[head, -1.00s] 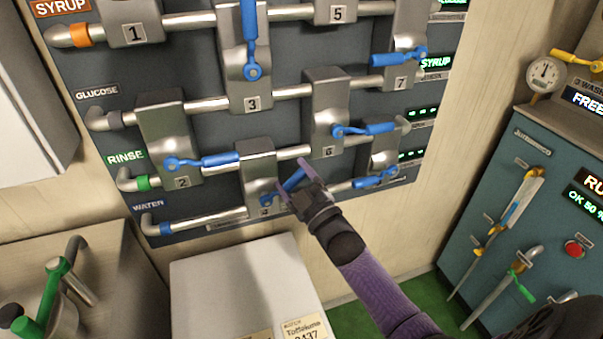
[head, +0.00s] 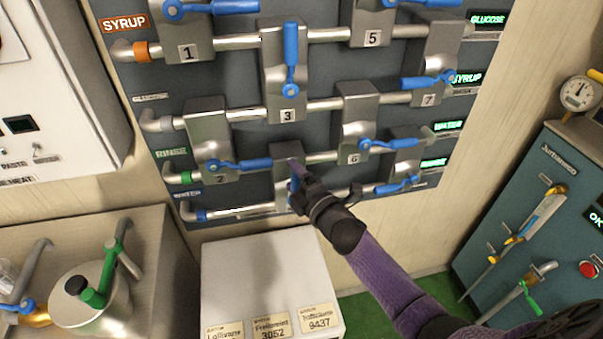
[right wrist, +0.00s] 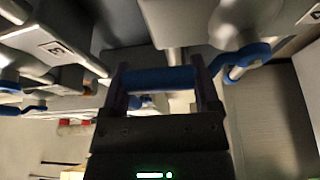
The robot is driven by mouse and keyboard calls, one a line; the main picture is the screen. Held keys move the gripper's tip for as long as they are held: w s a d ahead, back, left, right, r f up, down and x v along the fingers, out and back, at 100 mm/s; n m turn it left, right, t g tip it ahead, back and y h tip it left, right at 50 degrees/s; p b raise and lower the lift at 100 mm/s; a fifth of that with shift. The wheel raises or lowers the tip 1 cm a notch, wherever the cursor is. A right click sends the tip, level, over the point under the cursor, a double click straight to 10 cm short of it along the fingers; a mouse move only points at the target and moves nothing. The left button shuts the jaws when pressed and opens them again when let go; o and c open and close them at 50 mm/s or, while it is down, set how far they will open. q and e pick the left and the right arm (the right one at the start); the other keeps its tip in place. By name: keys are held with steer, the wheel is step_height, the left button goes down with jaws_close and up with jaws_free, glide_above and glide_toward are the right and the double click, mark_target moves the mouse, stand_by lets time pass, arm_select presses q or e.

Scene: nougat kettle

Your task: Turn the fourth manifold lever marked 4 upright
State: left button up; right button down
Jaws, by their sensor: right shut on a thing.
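The fourth lever (head: 294,181) is blue and sits on a grey valve block (head: 286,153) low on the manifold, between blocks 2 and 6. Its handle stands close to upright in the head view, largely covered by my right gripper (head: 298,187). My left gripper is not in view.
Lever 3 (head: 290,62) points upward above; lever 2 (head: 240,165) and lever 6 (head: 390,145) lie near level on either side. A white box (head: 265,270) with labels stands below. A pot (head: 95,295) is at lower left; a teal cabinet (head: 530,210) is at right.

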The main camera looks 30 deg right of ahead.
steer(key=shift+a+n, duration=0.25)
steer(key=shift+n, duration=0.05)
stand_by(0.4)
jaws_free()
steer(key=s+d+p, duration=0.1)
steer(key=s+p, duration=0.1)
steer(key=s, duration=0.7)
steer(key=shift+s+d, duration=0.25)
steer(key=shift+s, duration=0.1)
steer(key=shift+f, duration=0.1)
